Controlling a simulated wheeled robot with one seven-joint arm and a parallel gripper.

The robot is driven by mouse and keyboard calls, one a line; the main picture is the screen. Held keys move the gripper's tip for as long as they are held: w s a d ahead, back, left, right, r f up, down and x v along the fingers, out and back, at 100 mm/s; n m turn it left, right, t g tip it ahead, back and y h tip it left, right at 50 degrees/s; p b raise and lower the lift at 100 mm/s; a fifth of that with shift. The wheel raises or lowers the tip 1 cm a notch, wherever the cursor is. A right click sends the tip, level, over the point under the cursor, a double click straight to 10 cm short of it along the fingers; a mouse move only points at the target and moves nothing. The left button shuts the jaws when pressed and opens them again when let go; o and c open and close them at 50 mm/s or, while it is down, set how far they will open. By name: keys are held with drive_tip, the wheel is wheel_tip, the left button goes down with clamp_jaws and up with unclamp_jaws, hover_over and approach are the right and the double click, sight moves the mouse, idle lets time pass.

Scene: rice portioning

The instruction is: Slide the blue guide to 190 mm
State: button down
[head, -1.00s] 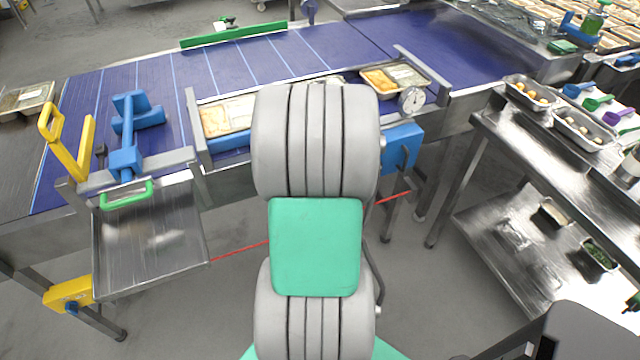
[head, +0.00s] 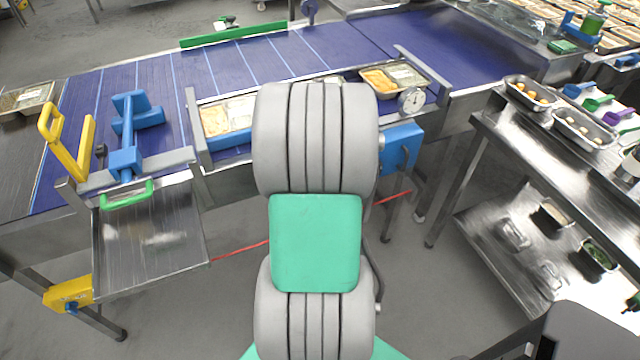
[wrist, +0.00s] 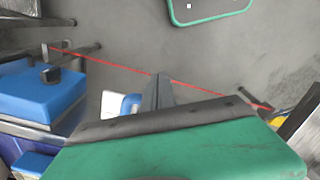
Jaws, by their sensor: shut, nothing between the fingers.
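The blue guide (head: 125,135), a blue bar with blocks at both ends, stands at the left of the belt in the head view. Its near block is at the grey rail (head: 172,160). No scale reading is legible. My gripper (wrist: 160,92) shows as narrow grey fingers, shut and empty, beyond a green and black cover in the wrist view. It points over the floor, apart from the guide. In the head view my arm hides the gripper.
A yellow handle (head: 72,150) and a steel chute (head: 150,240) are by the guide. A blue box (head: 401,150) hangs on the belt front, also in the wrist view (wrist: 42,95). A steel table (head: 500,130) stands right.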

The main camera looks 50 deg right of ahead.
drive_tip(key=shift+s+a, duration=0.4)
drive_tip(key=shift+s, duration=0.3)
drive_tip(key=shift+s+a, duration=0.4)
drive_tip(key=shift+s, duration=0.25)
drive_tip(key=shift+r+p, duration=0.1)
drive_tip(key=shift+p, duration=0.2)
wheel_tip(320, 180, up, 9)
drive_tip(key=p, duration=0.6)
drive_tip(key=shift+p, duration=0.35)
